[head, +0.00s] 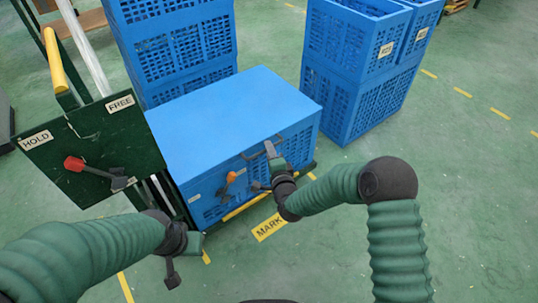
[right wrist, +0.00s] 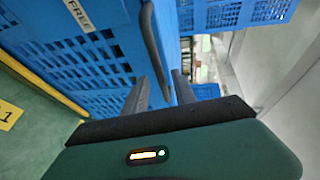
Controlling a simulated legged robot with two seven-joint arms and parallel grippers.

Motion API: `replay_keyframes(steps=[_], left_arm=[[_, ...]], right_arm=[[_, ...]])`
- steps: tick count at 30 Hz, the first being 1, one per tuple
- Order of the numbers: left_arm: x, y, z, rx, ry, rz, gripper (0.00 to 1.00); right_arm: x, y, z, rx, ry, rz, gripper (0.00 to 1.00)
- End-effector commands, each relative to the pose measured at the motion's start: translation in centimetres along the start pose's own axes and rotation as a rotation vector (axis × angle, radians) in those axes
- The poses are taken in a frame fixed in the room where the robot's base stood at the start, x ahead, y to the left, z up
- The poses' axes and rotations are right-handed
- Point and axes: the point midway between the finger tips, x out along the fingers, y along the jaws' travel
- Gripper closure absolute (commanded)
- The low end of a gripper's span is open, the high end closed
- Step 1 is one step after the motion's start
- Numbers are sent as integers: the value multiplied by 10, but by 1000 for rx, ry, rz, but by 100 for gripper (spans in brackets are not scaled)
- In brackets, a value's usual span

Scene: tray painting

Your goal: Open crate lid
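The blue crate (head: 240,130) stands in the middle of the head view with its flat blue lid (head: 225,105) closed. A dark bar handle (head: 258,152) sits at the lid's front edge; it also shows in the right wrist view (right wrist: 152,45). My right gripper (head: 272,150) is at this handle. In the right wrist view its fingers (right wrist: 163,92) are apart, with the handle bar's end between them. An orange-tipped latch lever (head: 231,177) is on the crate's front. My left gripper (head: 180,268) hangs low at the crate's front left; its fingers are unclear.
A dark green panel (head: 95,150) marked HOLD and FREE, with a red-knobbed lever (head: 75,164), stands left of the crate. Stacked blue crates stand behind left (head: 175,45) and behind right (head: 350,80). Green floor (head: 460,200) is open at right.

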Motion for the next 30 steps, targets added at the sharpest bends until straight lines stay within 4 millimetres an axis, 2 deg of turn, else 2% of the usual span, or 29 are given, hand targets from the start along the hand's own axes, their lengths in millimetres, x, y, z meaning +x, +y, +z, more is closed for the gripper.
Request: replay_keyframes(steps=[1,4,12,13,20,30], left_arm=[[7,0,2,0,0,0,100],[10,0,2,-1,0,0,100],[9,0,2,-1,0,0,100],[9,0,2,-1,0,0,100],[9,0,2,-1,0,0,100],[9,0,2,-1,0,0,100]], right_arm=[[8,4,1,-1,0,-1,67],[17,2,0,0,0,0,67],[20,0,0,0,-1,1,67],[20,0,0,0,0,1,69],[20,0,0,0,-1,1,99],[20,1,1,0,-3,4,100]])
